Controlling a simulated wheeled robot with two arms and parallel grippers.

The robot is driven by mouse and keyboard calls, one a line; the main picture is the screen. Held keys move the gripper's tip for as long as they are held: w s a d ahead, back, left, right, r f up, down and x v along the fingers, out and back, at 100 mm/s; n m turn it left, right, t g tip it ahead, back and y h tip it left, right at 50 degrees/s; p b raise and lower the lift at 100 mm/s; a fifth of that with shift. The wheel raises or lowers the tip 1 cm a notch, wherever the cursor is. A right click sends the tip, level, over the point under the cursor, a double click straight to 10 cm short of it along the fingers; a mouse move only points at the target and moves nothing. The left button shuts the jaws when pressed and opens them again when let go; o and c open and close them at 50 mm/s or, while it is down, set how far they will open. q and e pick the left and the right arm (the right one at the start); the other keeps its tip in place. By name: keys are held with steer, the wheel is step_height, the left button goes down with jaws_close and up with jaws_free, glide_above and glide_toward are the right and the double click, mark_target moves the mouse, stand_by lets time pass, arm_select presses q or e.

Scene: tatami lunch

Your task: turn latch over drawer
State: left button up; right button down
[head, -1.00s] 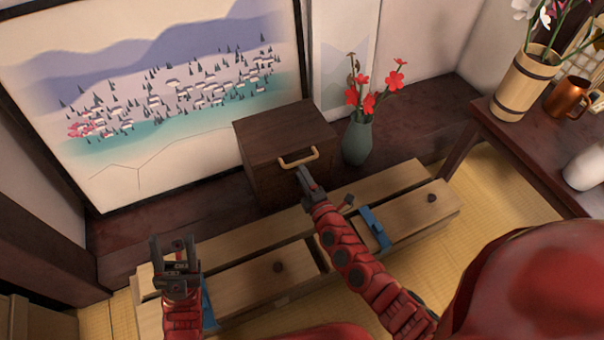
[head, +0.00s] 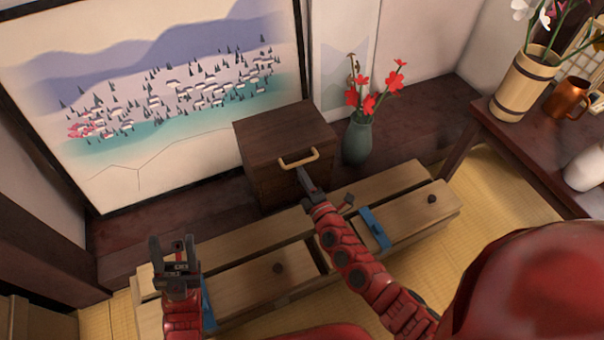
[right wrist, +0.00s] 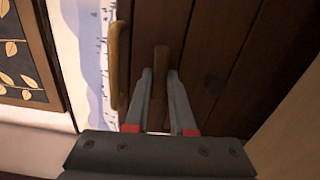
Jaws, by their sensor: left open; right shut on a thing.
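A small dark wooden chest (head: 283,138) stands on the dark ledge, with a light wooden loop handle (head: 298,157) at the top of its front. In the right wrist view the handle (right wrist: 118,65) is the bar at the left. Beside it, the wooden latch (right wrist: 161,56) is a short bar lying between my right fingertips. My right gripper (head: 303,174) is just below the handle, shut on the latch; it also shows in the right wrist view (right wrist: 159,76). The latch is hidden behind the gripper in the head view. My left gripper (head: 172,243) is open and empty, at the lower left.
A green vase (head: 357,139) with red flowers stands close right of the chest. A long light wooden box (head: 395,205) with blue straps lies in front. A painted screen (head: 150,100) is behind. A dark table (head: 545,130) with a wooden bucket (head: 524,85) is at the right.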

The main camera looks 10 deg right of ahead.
steer(key=shift+n+p, duration=0.95)
steer(key=shift+n, duration=7.65)
steer(key=c, duration=0.8)
jaws_free()
steer(key=shift+o, duration=0.2)
steer(key=shift+s, duration=0.1)
